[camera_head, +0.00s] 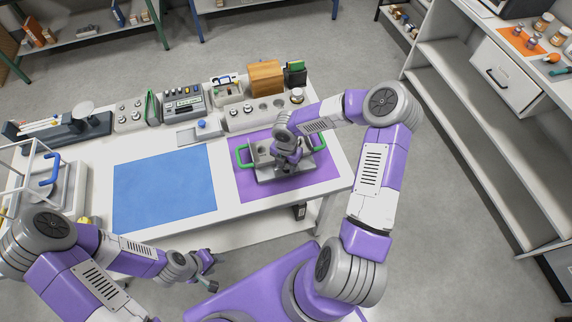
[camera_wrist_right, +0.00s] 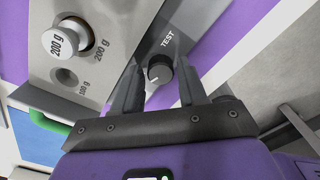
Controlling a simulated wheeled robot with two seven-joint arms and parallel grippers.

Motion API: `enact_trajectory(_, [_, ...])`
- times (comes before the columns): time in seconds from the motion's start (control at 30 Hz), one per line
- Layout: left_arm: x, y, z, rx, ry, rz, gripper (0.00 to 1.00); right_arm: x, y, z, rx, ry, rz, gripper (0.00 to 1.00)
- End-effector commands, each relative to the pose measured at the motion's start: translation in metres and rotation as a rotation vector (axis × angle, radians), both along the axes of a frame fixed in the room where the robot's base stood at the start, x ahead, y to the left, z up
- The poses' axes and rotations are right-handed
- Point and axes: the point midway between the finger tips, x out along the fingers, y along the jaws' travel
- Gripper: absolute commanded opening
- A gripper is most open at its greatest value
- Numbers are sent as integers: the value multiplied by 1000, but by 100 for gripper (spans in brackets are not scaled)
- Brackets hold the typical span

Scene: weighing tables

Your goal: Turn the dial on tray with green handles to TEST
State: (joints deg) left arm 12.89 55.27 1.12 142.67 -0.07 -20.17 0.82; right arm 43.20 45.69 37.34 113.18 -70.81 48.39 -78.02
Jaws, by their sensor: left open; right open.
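The grey tray with green handles (camera_head: 262,154) lies on the purple mat (camera_head: 250,189); my right arm partly covers it. Its left green handle (camera_head: 242,156) also shows in the right wrist view (camera_wrist_right: 48,122). In that view the black dial (camera_wrist_right: 160,71) sits on the tray's plate, with the word TEST printed above it. A pale mark shows on the dial's lower-left side. My right gripper (camera_wrist_right: 158,66) is open, its fingertips on either side of the dial; contact cannot be told. My left gripper (camera_head: 206,268) is open and empty in front of the table.
A silver 200 g weight (camera_wrist_right: 73,38) stands in the tray beside an empty 100 g hole (camera_wrist_right: 66,77). A blue mat (camera_head: 165,188) lies clear to the left. Instruments, weights and a wooden box (camera_head: 266,77) line the table's back. A white shelf unit (camera_head: 470,110) stands at the right.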

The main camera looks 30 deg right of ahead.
Motion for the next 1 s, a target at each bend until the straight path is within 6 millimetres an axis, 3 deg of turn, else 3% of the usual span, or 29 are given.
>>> enact_trajectory(0.33, [0, 0, 0, 0, 0, 0, 43, 0, 0, -4, 0, 0, -2, 40])
enact_trajectory(0.6, [0, 0, 0, 0, 0, 0, 43, 0, 0, -4, 0, 0, -2, 0])
enact_trajectory(1.0, [0, 0, -7, 0, 0, 0, 43, 0, 0, -5, -2, -1, -89, 0])
